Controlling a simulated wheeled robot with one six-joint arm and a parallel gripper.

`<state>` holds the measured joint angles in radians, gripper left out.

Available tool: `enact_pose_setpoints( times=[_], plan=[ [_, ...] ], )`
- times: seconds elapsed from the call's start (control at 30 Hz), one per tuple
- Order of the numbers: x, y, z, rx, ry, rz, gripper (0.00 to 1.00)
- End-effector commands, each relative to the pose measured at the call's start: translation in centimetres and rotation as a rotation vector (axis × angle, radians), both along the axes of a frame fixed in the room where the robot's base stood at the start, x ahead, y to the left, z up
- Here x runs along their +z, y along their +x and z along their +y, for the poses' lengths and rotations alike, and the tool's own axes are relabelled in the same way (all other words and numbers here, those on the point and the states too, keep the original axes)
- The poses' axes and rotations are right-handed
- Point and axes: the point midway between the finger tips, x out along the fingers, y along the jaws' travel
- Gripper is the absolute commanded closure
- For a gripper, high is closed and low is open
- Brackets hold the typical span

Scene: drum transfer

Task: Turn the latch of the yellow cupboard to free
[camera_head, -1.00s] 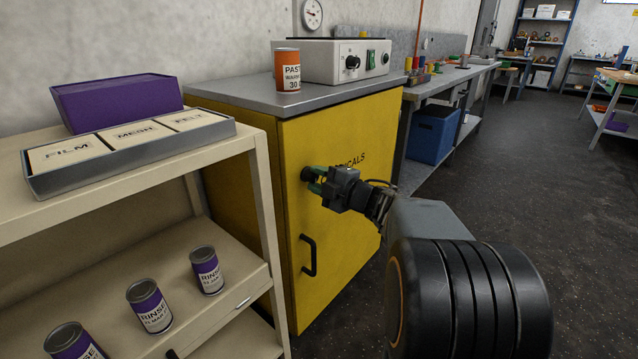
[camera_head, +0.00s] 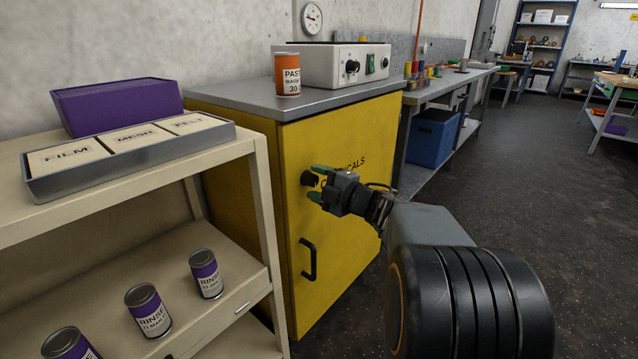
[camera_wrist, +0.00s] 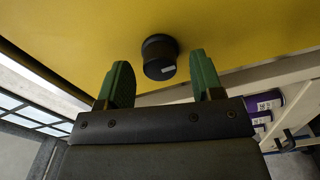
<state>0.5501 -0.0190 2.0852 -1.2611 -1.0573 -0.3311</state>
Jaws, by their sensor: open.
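The yellow cupboard (camera_head: 345,215) stands in the middle of the head view with its door shut. Its latch is a round black knob (camera_head: 308,178) near the left edge of the door, above a black bar handle (camera_head: 309,258). My gripper (camera_head: 318,183) is in front of the knob with its green fingers apart. In the wrist view the knob (camera_wrist: 159,57) lies between and beyond the two open fingertips (camera_wrist: 161,75), with a small pale mark on its face. The fingers do not appear to touch it.
A cream shelf (camera_head: 130,173) with a tray (camera_head: 130,150), a purple box (camera_head: 118,105) and several rinse cans (camera_head: 148,309) stands close on the left. An orange can (camera_head: 287,75) and a control box (camera_head: 335,63) sit on the cupboard top. Floor is clear on the right.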

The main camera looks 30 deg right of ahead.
Motion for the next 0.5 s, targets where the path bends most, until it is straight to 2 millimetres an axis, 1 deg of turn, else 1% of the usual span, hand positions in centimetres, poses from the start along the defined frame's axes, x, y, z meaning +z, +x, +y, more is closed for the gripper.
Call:
enact_pose_setpoints(
  times=[0.13, 0.23, 0.37, 0.5],
  plan=[
    [0.1, -0.3, -0.2, -0.001, 0.001, 0.001, 0.4],
    [0.2, -1.2, -0.7, -0.003, 0.001, 0.0, 0.4],
    [0.3, -3.3, -1.7, -0.005, 0.001, 0.001, 0.4],
    [0.4, -6.0, -2.9, -0.007, 0.001, 0.001, 0.4]
  ],
)
